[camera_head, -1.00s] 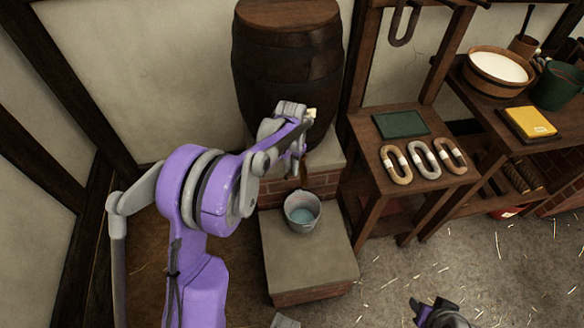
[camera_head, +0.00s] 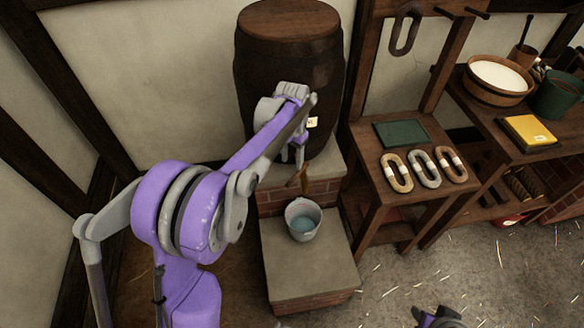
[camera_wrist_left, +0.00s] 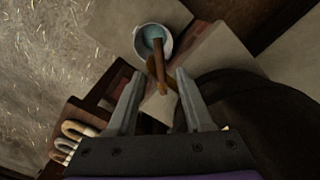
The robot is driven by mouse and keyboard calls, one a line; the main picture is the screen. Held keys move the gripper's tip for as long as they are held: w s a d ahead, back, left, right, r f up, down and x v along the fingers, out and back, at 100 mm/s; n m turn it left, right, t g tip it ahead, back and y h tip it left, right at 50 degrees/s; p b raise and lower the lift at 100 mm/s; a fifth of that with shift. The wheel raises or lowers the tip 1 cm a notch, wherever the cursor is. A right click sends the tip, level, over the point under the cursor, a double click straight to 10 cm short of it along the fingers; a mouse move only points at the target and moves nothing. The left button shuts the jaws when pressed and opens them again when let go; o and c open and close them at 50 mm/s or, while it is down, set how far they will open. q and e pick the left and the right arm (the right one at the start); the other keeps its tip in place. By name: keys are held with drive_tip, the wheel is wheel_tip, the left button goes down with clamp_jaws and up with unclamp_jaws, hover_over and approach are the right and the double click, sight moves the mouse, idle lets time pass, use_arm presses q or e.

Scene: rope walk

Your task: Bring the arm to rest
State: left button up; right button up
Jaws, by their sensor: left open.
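My left arm comes in from the left, and its left gripper (camera_head: 296,152) is in front of the dark barrel (camera_head: 290,62). The jaws are open. A brown wooden tap (camera_head: 304,180) hangs below the gripper; in the left wrist view the wooden tap (camera_wrist_left: 157,66) lies beyond the fingertips (camera_wrist_left: 158,80), and I see no grip on it. A grey bucket (camera_head: 303,219) with bluish water stands below on a stone-topped brick step. Part of what looks like my right gripper (camera_head: 440,318) shows at the bottom edge; its jaws are unclear.
A wooden stand (camera_head: 408,133) to the right holds a green slate and three rope loops. Beyond it, a bench carries a wooden tub (camera_head: 498,79), a yellow block (camera_head: 528,132) and a green bucket (camera_head: 557,93). The straw-strewn floor (camera_head: 480,265) at lower right is mostly clear.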

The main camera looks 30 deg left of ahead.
use_arm(q)
drive_tip(key=shift+r, duration=1.1)
